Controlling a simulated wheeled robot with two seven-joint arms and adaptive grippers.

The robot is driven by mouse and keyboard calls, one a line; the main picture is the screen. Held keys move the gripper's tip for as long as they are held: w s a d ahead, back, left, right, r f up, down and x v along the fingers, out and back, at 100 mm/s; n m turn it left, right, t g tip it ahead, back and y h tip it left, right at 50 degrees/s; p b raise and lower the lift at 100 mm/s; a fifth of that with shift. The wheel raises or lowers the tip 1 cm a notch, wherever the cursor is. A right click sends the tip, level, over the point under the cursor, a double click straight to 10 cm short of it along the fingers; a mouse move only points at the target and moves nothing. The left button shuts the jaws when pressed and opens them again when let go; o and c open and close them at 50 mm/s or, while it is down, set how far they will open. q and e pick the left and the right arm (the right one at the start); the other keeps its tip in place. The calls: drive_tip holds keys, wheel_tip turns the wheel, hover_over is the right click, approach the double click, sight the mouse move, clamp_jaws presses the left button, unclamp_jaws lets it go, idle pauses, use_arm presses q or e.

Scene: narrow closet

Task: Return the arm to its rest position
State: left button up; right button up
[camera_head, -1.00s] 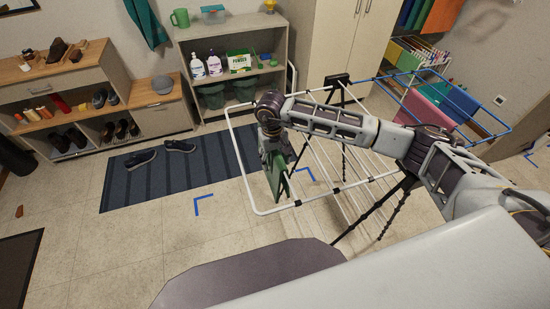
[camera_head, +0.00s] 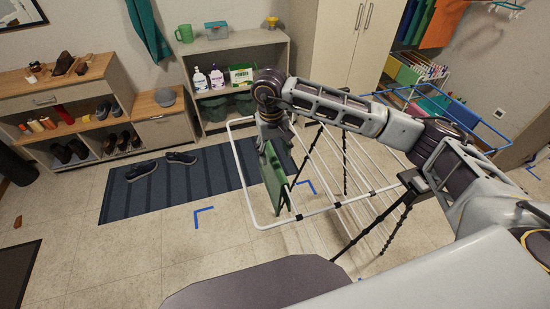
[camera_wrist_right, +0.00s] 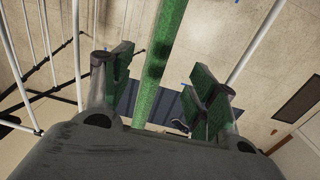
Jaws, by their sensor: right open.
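A green cloth (camera_head: 274,182) hangs over the near left part of the white drying rack (camera_head: 247,190). In the right wrist view the cloth (camera_wrist_right: 163,70) shows edge-on as a long green strip running between the two fingers. My right gripper (camera_head: 270,141) points down just above the cloth. In its wrist view the gripper (camera_wrist_right: 161,66) is open, with green-padded fingers apart on both sides of the strip and gaps showing. My right arm reaches across the rack from the right. My left gripper is not in view.
Coloured cloths (camera_head: 435,105) are by the rack's blue far end. A shelf (camera_head: 230,45) with bottles stands behind, beside a tall cabinet (camera_head: 345,45). A shoe bench (camera_head: 160,125) is at left.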

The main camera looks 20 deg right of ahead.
drive_tip(key=shift+r, duration=0.65)
